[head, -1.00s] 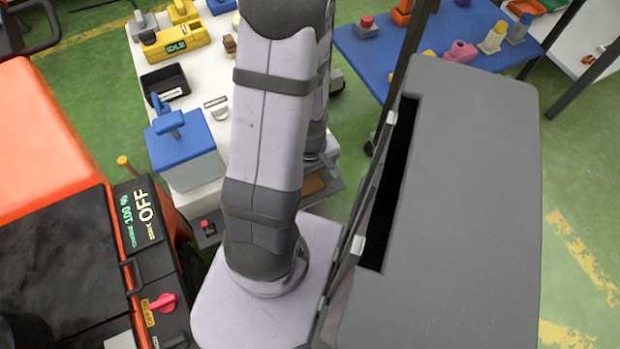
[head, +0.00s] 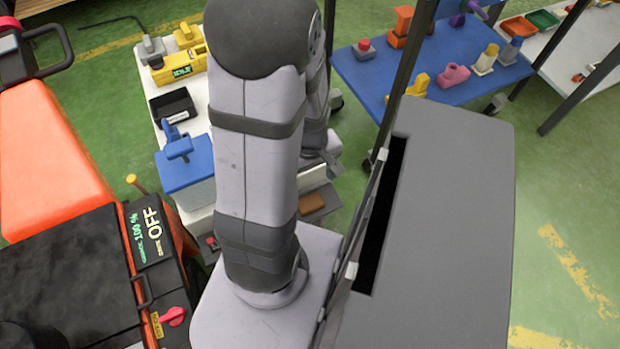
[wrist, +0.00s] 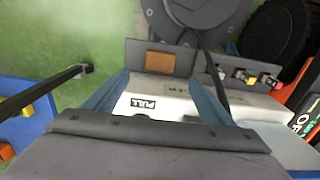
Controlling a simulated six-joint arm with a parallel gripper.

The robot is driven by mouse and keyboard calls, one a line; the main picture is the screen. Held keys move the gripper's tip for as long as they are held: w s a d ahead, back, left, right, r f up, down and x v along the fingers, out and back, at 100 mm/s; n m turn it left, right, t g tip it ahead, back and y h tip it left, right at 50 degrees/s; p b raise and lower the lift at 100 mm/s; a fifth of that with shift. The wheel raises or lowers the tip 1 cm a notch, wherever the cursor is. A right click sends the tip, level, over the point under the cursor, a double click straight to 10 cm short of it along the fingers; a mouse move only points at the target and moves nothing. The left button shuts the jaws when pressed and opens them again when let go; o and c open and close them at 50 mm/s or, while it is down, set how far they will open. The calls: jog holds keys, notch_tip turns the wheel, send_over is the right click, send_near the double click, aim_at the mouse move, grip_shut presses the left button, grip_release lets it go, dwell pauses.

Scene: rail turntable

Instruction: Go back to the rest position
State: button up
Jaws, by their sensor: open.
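My gripper (wrist: 159,80) shows in the wrist view as two bluish-grey fingers, spread well apart on either side of the picture's middle. Nothing is seen held between them. Below the fingers lies white surface with a PULL label (wrist: 150,104). In the head view my arm stands upright from its base, its dark elbow at the top.
A white bench (head: 190,97) holds a blue-lidded box (head: 186,172), a black tray (head: 173,106) and a yellow device (head: 180,69). An orange-and-black machine (head: 45,160) stands left. A blue table (head: 432,72) with coloured parts stands back right. Green floor (head: 560,210) is open at right.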

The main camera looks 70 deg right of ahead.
dwell(0.3)
jog(key=w+a+r+n, duration=0.45)
jog(key=w+a, duration=0.55)
jog(key=a, duration=0.3)
jog(key=w+a+r+n, duration=0.4)
jog(key=w+a+n, duration=0.1)
jog(key=w+a, duration=0.65)
notch_tip(320, 180, up, 35)
jog(key=s+p, duration=0.1)
jog(key=p, duration=3.4)
jog(key=shift+a+r, duration=0.15)
jog(key=shift+a, duration=0.2)
jog(key=shift+m, duration=0.25)
